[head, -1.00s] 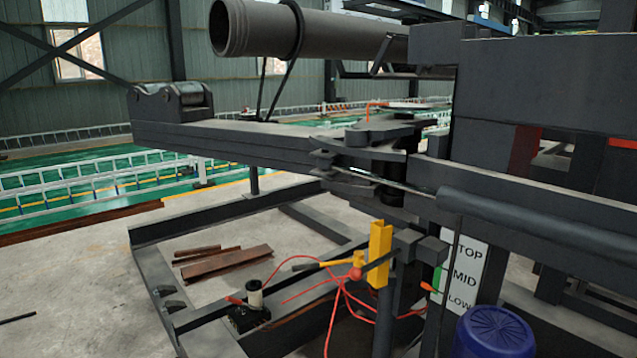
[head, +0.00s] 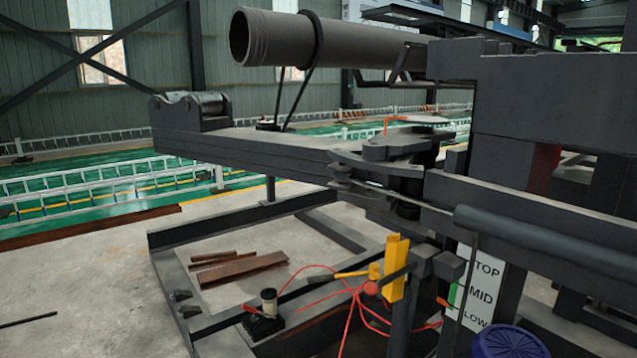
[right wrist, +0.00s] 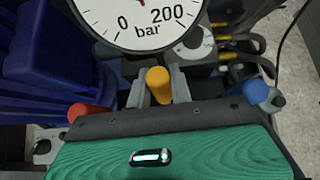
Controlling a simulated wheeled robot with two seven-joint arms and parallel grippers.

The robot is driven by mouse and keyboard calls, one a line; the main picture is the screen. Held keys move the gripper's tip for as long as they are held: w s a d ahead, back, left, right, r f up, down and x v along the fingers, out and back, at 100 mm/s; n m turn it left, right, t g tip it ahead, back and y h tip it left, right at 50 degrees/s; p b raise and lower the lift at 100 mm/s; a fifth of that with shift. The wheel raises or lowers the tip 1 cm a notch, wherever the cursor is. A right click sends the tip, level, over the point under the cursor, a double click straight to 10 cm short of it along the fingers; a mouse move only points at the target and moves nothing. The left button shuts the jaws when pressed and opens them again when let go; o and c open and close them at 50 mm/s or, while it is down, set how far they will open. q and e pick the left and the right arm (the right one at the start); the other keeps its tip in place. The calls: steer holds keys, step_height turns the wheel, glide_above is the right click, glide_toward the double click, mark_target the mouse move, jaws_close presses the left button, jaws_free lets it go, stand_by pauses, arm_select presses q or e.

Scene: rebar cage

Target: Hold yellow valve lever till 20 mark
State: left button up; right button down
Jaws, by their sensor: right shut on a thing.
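In the right wrist view, the yellow valve lever (right wrist: 158,84) stands upright between the two grey fingers of my right gripper (right wrist: 159,88), which is shut on it. A red lever (right wrist: 78,113) is to its left and a blue lever (right wrist: 255,92) to its right, both apart from the fingers. The white gauge (right wrist: 143,18) above shows "0", "200" and "bar". Its upper part is cut off, so I cannot read the needle. The head view does not show the levers, the gauge or either gripper.
A green ridged surface (right wrist: 225,150) and dark blue parts (right wrist: 45,65) lie close around the right gripper. In the head view, a large grey pipe (head: 345,45) rests above a steel frame. A TOP/MID/LOW sign (head: 480,300) and a blue drum (head: 508,343) are at lower right.

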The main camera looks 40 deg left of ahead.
steer(key=shift+w+d+g+p, duration=0.1)
steer(key=shift+w+g+p, duration=0.2)
steer(key=shift+w+p, duration=0.1)
steer(key=shift+s+f, duration=0.1)
steer(key=shift+s, duration=0.15)
steer(key=shift+s+a+t+b, duration=0.2)
steer(key=shift+s+t+b, duration=0.55)
steer(key=shift+t+b, duration=0.25)
steer(key=c, duration=1.5)
jaws_free()
steer(key=shift+r, duration=0.4)
steer(key=shift+o, duration=0.9)
steer(key=shift+f, duration=0.1)
